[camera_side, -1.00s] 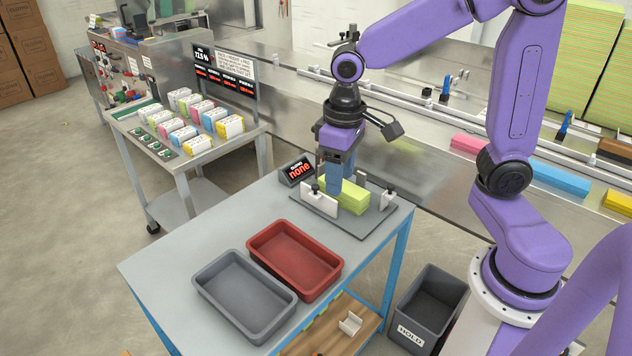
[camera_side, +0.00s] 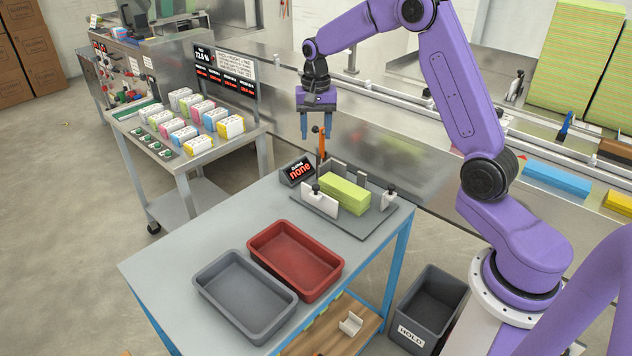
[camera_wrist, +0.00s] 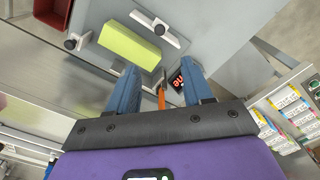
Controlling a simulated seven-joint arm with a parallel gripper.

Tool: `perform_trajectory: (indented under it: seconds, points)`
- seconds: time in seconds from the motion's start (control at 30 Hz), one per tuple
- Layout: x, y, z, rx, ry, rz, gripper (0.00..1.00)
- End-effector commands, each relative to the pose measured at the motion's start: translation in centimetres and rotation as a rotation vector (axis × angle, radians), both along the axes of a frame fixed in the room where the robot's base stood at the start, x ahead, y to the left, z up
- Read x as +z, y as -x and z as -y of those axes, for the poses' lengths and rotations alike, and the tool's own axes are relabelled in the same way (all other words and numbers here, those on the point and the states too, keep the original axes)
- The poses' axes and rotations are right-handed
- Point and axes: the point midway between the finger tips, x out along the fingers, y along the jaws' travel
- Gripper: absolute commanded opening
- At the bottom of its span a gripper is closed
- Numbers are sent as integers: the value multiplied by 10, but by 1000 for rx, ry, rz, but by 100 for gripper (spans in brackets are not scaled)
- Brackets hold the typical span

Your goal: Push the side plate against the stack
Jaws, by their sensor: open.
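A light green stack (camera_side: 344,193) lies on the grey fixture plate (camera_side: 364,226); it also shows in the wrist view (camera_wrist: 130,45). A white side plate (camera_side: 320,202) with a black knob stands along its left front in the side view. A second white plate (camera_side: 387,199) with a black knob stands at its right, with a visible gap. My gripper (camera_side: 317,137) is open and empty, raised behind and left of the stack.
An orange upright tool (camera_side: 321,148) stands below my fingers; it shows between them in the wrist view (camera_wrist: 161,98). A small display (camera_side: 298,172) reads "none". Red (camera_side: 330,288) and grey (camera_side: 212,294) trays lie in front. Grey posts (camera_side: 336,168) stand behind the stack.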

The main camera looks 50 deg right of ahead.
Motion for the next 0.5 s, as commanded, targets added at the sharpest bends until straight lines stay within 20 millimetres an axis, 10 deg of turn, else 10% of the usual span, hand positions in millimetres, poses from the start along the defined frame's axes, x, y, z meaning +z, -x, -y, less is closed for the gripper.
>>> perform_trajectory:
  seconds: [0.5]
  points:
    - [-93, 2, 0, 2, 0, -7, 50]
